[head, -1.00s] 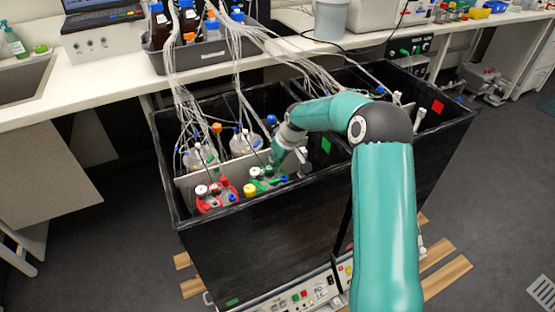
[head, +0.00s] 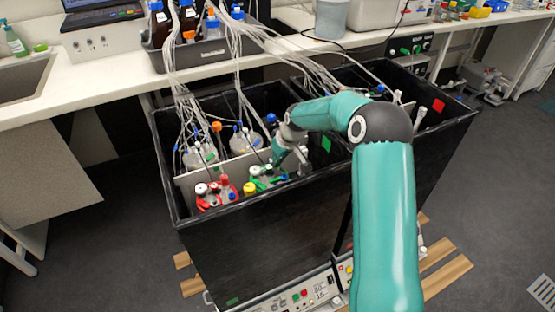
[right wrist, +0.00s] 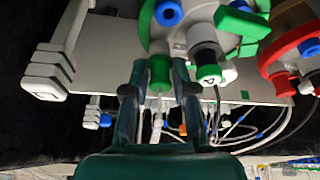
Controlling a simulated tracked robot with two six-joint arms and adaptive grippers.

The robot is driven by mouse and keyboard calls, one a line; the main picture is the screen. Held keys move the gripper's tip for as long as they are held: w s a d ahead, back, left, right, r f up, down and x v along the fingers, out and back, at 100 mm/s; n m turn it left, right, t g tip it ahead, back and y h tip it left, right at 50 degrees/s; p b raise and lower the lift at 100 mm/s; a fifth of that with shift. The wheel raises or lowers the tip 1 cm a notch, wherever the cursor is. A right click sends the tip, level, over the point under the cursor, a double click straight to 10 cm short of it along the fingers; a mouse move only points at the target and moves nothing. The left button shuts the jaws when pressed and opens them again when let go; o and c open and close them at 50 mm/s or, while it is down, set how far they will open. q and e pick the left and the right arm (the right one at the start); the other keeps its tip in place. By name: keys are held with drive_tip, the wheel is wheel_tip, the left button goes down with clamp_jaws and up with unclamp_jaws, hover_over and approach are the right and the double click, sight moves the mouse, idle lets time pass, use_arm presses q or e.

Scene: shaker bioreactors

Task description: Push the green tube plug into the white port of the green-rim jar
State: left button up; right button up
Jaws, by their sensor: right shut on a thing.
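The green-rim jar (head: 257,184) stands in the black bin's front row in the head view. In the right wrist view its grey lid with a green rim (right wrist: 242,22) fills the top. My right gripper (right wrist: 159,80) is shut on the green tube plug (right wrist: 160,74), one finger on each side. The plug is at the lid's near edge, in line with a pale port there. Its seating depth is hidden. In the head view my right gripper (head: 286,160) is at the jar's right side. My left gripper is not seen.
A red-rim jar (head: 207,202) stands left of the green-rim jar. More jars with tubes (head: 245,140) stand behind a pale divider. The black bin's front wall (head: 270,228) is close to my right arm. White clamp-like parts (right wrist: 48,72) show at left in the wrist view.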

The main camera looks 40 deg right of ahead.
drive_tip(key=shift+f, duration=0.35)
drive_tip(key=o, duration=0.9)
drive_tip(key=shift+c, duration=0.2)
drive_tip(key=v, duration=0.8)
